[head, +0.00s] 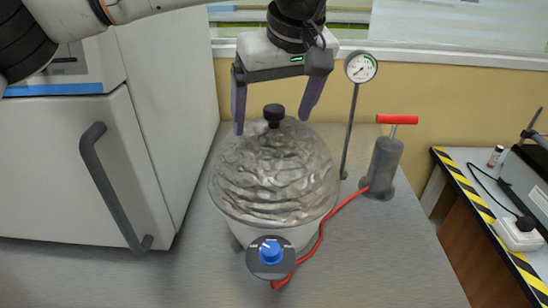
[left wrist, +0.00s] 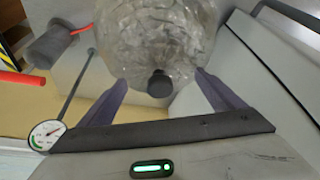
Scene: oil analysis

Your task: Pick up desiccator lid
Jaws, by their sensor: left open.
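The desiccator lid (head: 272,175) is a clear, rippled dome with a black knob (head: 274,113) on top. It sits on the desiccator's pale bowl (head: 295,236) on the grey bench. My left gripper (head: 273,126) is open above the lid, with one finger on each side of the knob and gaps to both. In the left wrist view the knob (left wrist: 160,84) lies between the spread fingers (left wrist: 158,85), and the lid (left wrist: 160,40) fills the top middle. I cannot tell whether the fingertips touch the dome. My right gripper is not in view.
A blue valve knob (head: 270,252) is at the desiccator's front. A red hose (head: 325,228) runs from it to a grey hand pump (head: 384,165). A pressure gauge (head: 361,67) stands on a thin pole behind. A white cabinet (head: 150,130) with a grey handle is close on the left.

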